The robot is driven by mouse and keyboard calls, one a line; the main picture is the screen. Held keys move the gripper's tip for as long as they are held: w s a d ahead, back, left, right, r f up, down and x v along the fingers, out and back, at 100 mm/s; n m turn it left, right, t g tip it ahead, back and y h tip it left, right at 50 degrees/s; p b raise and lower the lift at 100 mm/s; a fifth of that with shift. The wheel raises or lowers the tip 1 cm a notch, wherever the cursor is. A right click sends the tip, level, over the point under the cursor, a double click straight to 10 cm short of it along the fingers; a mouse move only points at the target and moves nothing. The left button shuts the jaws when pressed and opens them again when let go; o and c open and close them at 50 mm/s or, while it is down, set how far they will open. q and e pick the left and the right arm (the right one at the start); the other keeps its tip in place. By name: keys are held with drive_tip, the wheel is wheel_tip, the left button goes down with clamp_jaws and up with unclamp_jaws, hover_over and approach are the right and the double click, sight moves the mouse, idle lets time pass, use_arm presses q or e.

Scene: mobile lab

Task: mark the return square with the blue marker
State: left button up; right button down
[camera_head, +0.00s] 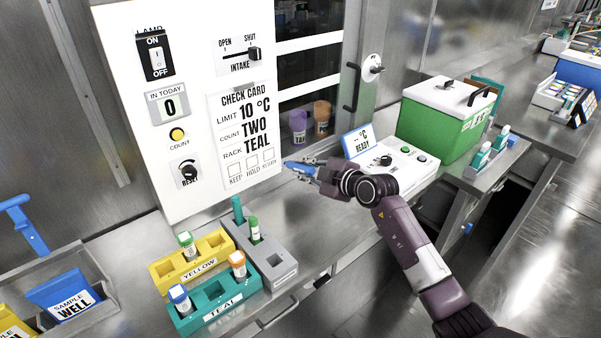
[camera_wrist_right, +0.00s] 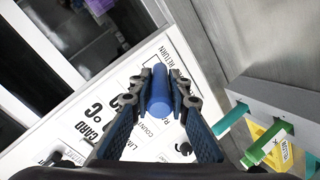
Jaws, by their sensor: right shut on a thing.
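The check card (camera_head: 240,135) is on the upright white panel, with keep, hold and return squares along its bottom. The return square (camera_head: 268,158) is the rightmost and looks blank in the head view. My right gripper (camera_head: 302,168) is shut on the blue marker (camera_wrist_right: 160,92), just right of the card's lower corner. The marker points left toward the card. In the wrist view the marker lies between the fingers, close to the word RETURN; whether its tip touches the card cannot be told. My left gripper is not in view.
Yellow (camera_head: 163,279), teal (camera_head: 189,324) and grey (camera_head: 283,272) racks stand on the bench below the panel. A device with a ready display (camera_head: 357,141) and a green box (camera_head: 433,131) stand to the right. A knob and switches project from the panel.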

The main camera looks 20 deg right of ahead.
sight(291, 162)
drive_tip(key=shift+w+a+f+b, duration=0.1)
drive_tip(key=shift+w+a+b, duration=0.2)
drive_tip(key=shift+w+b, duration=0.35)
drive_tip(key=shift+w+a+r+b, duration=0.1)
drive_tip(key=shift+w+a+b, duration=0.3)
drive_tip(key=shift+w, duration=0.4)
drive_tip(key=shift+w+a+f+b, duration=0.1)
drive_tip(key=shift+w+a+b, duration=0.1)
drive_tip(key=shift+w+b, duration=0.5)
drive_tip(key=shift+w, duration=0.2)
drive_tip(key=shift+w+a, duration=0.3)
drive_tip(key=shift+w, duration=0.5)
